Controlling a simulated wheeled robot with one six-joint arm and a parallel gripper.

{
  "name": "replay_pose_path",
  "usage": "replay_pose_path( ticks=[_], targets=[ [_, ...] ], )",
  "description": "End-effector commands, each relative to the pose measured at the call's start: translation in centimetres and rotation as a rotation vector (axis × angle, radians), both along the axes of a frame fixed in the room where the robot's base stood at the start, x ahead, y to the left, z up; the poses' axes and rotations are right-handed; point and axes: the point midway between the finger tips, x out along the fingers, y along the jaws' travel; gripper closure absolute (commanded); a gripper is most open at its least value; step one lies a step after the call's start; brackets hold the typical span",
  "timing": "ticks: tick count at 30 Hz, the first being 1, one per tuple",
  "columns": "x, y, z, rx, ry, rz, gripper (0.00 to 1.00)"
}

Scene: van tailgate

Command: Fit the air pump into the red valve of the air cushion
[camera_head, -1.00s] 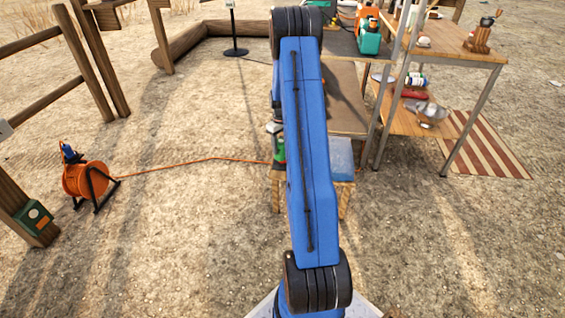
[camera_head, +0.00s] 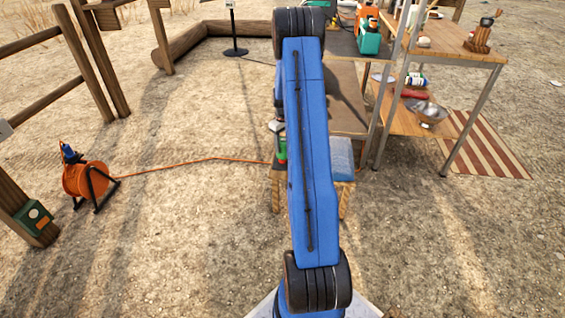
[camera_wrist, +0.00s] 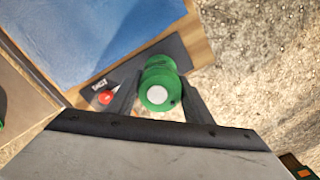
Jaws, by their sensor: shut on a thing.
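The green air pump (camera_wrist: 158,84) is between the two dark fingers of my gripper (camera_wrist: 162,92), which is shut on it. Its round end with a pale disc faces the wrist camera. The red valve (camera_wrist: 106,97) lies on a dark strip to the left of the pump, close to the left finger and apart from the pump in the picture. The blue air cushion (camera_wrist: 100,35) lies beyond the strip. In the head view the pump (camera_head: 281,150) shows green left of my arm, and the cushion (camera_head: 342,153) shows right of it. The pump's lower end is hidden.
The cushion rests on a wooden stand (camera_head: 344,200). An orange cable reel (camera_head: 86,180) stands at the left, its cable running to the stand. A wooden shelf table (camera_head: 455,50) with a metal bowl (camera_head: 426,112) is at the right. Open ground lies around.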

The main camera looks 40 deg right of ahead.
Motion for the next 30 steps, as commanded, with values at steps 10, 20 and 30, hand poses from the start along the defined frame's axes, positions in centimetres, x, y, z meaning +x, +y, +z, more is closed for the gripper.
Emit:
replay_pose_path(
  ticks=[10, 20, 30],
  targets=[
    [0.0, 0.0, -0.6, 0.000, 0.001, 0.000, 0.85],
    [0.0, 0.0, -1.4, 0.000, 0.000, 0.000, 0.85],
    [0.0, 0.0, -2.2, 0.000, 0.000, 0.000, 0.85]
  ],
)
